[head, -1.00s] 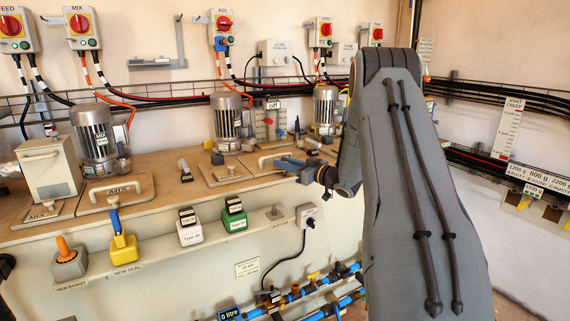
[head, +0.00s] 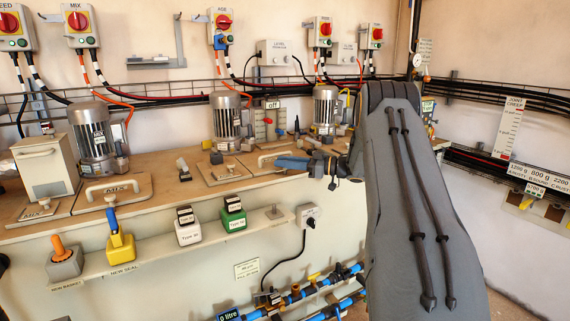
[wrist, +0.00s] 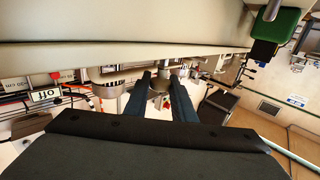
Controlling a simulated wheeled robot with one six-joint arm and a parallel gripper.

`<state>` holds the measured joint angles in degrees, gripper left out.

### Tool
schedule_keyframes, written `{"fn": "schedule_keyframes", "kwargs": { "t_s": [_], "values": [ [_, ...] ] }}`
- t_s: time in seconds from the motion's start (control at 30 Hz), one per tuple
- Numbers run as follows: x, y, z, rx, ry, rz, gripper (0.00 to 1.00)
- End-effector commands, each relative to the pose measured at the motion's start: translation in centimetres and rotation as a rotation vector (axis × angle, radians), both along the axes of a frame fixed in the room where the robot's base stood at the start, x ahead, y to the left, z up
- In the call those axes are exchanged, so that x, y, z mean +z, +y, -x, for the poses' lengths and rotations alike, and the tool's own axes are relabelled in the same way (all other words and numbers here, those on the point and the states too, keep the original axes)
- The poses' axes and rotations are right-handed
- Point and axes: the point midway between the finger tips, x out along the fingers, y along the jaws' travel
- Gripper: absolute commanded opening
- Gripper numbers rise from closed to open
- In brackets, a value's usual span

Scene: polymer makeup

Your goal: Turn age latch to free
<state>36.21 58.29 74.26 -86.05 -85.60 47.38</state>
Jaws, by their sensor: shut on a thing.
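My gripper (head: 280,161) reaches left over the bench beside a lid with a pale handle (head: 265,157), below the middle motor (head: 226,116). In the wrist view, the two dark blue fingers (wrist: 163,94) stand on either side of a small grey metal piece (wrist: 160,86). It appears to be the age latch, held between the fingertips, but its shape and angle are mostly hidden. The AGE switch box (head: 221,20) with a red knob hangs on the wall above.
The MIX lid (head: 118,190) lies on the bench at left. A front shelf holds a yellow block (head: 121,248), a white block (head: 189,232) and a green block (head: 233,218). A red-marked panel labelled off (head: 268,122) stands behind my gripper.

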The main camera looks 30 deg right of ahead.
Motion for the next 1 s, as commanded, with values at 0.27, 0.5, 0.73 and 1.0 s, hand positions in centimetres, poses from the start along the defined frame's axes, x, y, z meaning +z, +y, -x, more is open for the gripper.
{"fn": "schedule_keyframes", "kwargs": {
  "t_s": [0.27,0.5,0.73,1.0],
  "values": [
    [0.3,0.0,-0.1,-0.003,-0.005,0.0,0.32],
    [0.2,0.0,-0.1,-0.002,-0.004,0.001,0.4],
    [0.1,-0.8,0.6,-0.003,-0.002,0.001,0.4],
    [0.1,-4.1,3.6,-0.004,-0.003,0.0,0.4]
  ]
}}
